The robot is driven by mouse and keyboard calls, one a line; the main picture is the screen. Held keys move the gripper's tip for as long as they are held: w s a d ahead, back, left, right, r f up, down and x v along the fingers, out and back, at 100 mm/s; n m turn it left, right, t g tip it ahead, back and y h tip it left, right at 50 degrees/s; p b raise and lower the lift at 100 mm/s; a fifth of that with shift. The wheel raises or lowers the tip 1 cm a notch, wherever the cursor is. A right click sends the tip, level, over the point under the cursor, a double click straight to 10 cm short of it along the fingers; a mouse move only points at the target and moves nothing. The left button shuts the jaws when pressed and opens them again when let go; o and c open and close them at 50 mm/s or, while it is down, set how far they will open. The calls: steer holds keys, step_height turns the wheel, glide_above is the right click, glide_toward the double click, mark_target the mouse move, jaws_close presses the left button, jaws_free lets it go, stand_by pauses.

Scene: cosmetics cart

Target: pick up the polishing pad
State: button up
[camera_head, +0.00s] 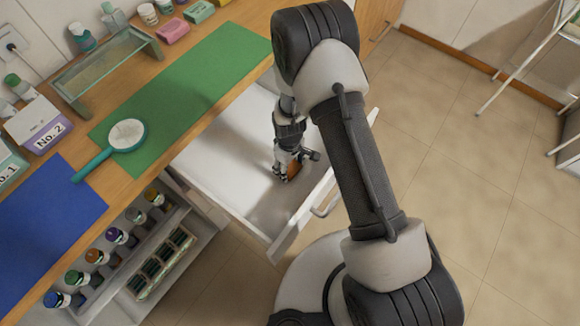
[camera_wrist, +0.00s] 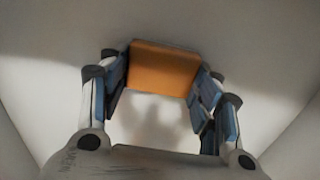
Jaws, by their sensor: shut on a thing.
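The polishing pad (camera_wrist: 163,70) is an orange-brown block. It shows between the two fingers of my gripper (camera_wrist: 163,85) in the wrist view, with blue finger pads on both sides of it. In the head view the pad (camera_head: 293,171) is a small orange-brown patch beside the fingertips of my gripper (camera_head: 287,176), partly hidden by them. My gripper is shut on the pad, down inside the open white drawer (camera_head: 225,160). I cannot tell whether the pad touches the drawer floor.
The drawer's front wall and handle (camera_head: 326,207) are to the right of my gripper. The wooden counter holds a green mat (camera_head: 190,95), a blue mat (camera_head: 45,225) and a teal hand mirror (camera_head: 127,135). Several bottles stand in a lower drawer (camera_head: 175,225). The rest of the open drawer looks empty.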

step_height(320, 180, up, 20)
steer(key=p, duration=0.5)
